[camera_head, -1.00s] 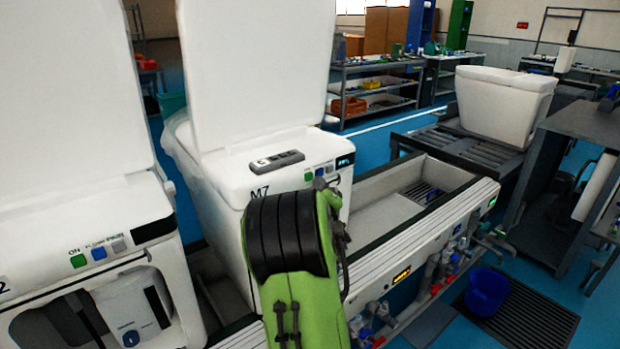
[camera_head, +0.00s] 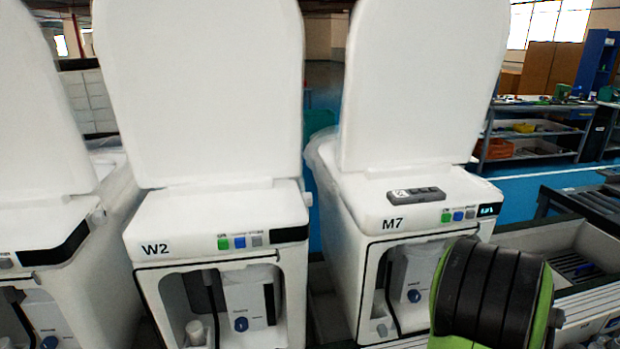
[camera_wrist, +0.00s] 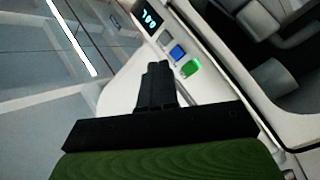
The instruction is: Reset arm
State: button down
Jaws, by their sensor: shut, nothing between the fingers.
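My gripper (camera_wrist: 157,72) shows in the wrist view, its two black fingers together with nothing between them. It is over a white toilet unit's panel, beside a green button (camera_wrist: 191,67) and a blue button (camera_wrist: 177,51); I cannot tell whether it touches the panel. A lit display (camera_wrist: 150,18) is farther along that panel. In the head view, my green and black arm (camera_head: 490,292) is at the lower right, in front of the toilet marked M7 (camera_head: 425,207). The gripper itself is hidden from the head view.
The toilet marked W2 (camera_head: 215,215) stands left of M7 with its lid up, and another unit (camera_head: 40,220) is at the far left. A small grey remote (camera_head: 416,195) lies on M7. A conveyor line (camera_head: 590,312) runs at the right; shelves (camera_head: 535,135) stand behind.

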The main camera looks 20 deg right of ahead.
jog(key=shift+a, duration=0.1)
jog(key=w+a+n+y, duration=0.3)
jog(key=a+y, duration=0.9)
jog(key=a, duration=1.6)
jog(key=s+a+f+m+g+y, duration=0.1)
jog(key=s+a+f+m+g, duration=0.15)
jog(key=s+a, duration=0.5)
jog(key=s+a+f+m+g+y, duration=0.1)
jog(key=s+a+g, duration=0.3)
jog(key=s, duration=0.6)
notch_tip(320, 180, up, 17)
jog(key=p, duration=1.8)
jog(key=shift+w+d+r, duration=0.15)
jog(key=shift+w+d, duration=0.05)
jog(key=shift+d, duration=0.1)
jog(key=shift+n, duration=0.25)
